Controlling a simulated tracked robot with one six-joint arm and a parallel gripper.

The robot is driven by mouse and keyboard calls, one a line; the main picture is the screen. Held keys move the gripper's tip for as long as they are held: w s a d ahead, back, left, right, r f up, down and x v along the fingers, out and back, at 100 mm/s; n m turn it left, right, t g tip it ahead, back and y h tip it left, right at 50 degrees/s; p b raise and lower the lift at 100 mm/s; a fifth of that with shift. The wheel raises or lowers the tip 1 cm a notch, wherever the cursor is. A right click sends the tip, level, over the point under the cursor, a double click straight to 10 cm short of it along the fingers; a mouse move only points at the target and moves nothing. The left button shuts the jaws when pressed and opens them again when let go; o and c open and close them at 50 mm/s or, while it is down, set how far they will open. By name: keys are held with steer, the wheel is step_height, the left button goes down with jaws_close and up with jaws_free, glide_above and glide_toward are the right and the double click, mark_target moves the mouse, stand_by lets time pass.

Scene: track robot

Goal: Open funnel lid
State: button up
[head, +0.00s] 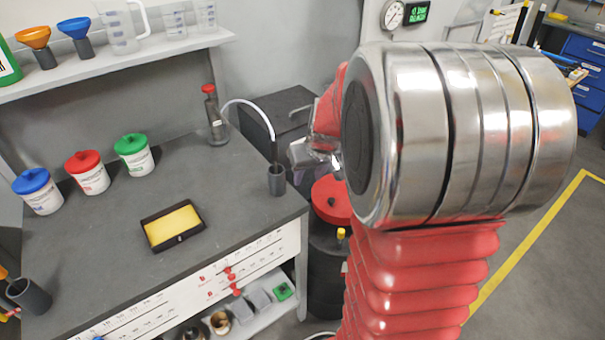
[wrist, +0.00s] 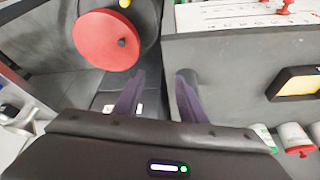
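The red round lid (head: 332,200) sits on a black drum (head: 325,265) beside the right end of the workbench, partly hidden by my arm in the head view. In the head view my arm largely hides the gripper.
The grey workbench (head: 130,262) holds a yellow sponge tray (head: 173,226), several lidded jars, a red-capped bottle (head: 214,115) and a dark cup (head: 277,180) with a white hose. A shelf (head: 120,60) with funnels and jugs is above. Floor at the right is clear.

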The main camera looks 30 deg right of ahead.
steer(key=m, duration=0.1)
glide_toward(332, 200)
steer(key=w+a+v, duration=0.1)
steer(key=v, duration=0.4)
steer(key=shift+s+d+r+h, duration=0.1)
steer(key=shift+s+r+h, duration=0.05)
steer(key=shift+s+h, duration=0.15)
steer(key=shift+w, duration=0.1)
steer(key=shift+s+x, duration=0.15)
steer(key=shift+x, duration=3.3)
steer(key=shift+s+x, duration=0.15)
steer(key=shift+x, duration=3.25)
jaws_close()
